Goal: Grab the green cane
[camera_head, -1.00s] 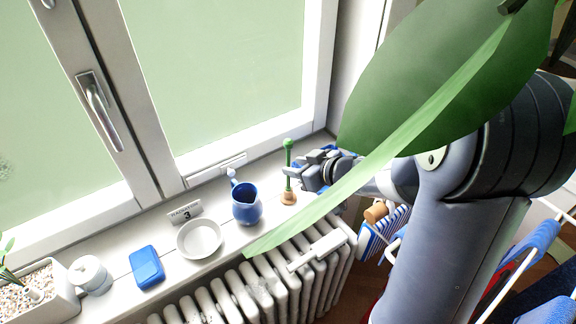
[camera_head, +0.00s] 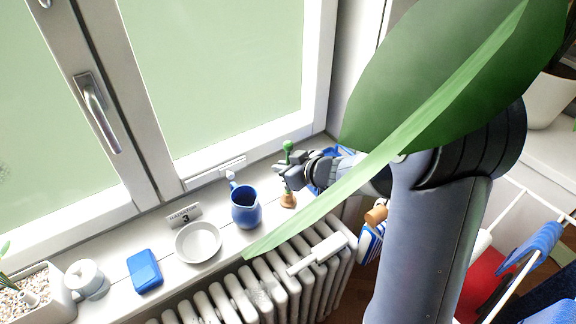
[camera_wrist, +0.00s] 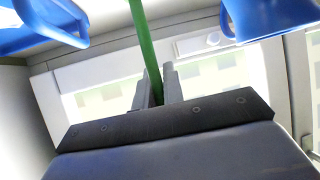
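The green cane (camera_head: 287,147) stands upright on the windowsill, with a round green top and a brown pot-like foot (camera_head: 288,201). My gripper (camera_head: 281,172) is at the cane's middle and hides part of its stem. In the wrist view the green stem (camera_wrist: 143,40) runs down between my two close-set fingers (camera_wrist: 157,88) and fills the gap between them, so the gripper looks shut on it. The stem's lower end is hidden behind the gripper body in the wrist view.
A blue jug (camera_head: 246,207) stands just left of the cane. A white bowl (camera_head: 198,242), a number sign (camera_head: 184,215), a blue box (camera_head: 145,271) and a white jar (camera_head: 88,280) line the sill. A radiator (camera_head: 265,292) is below. A large leaf (camera_head: 440,80) covers part of my arm.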

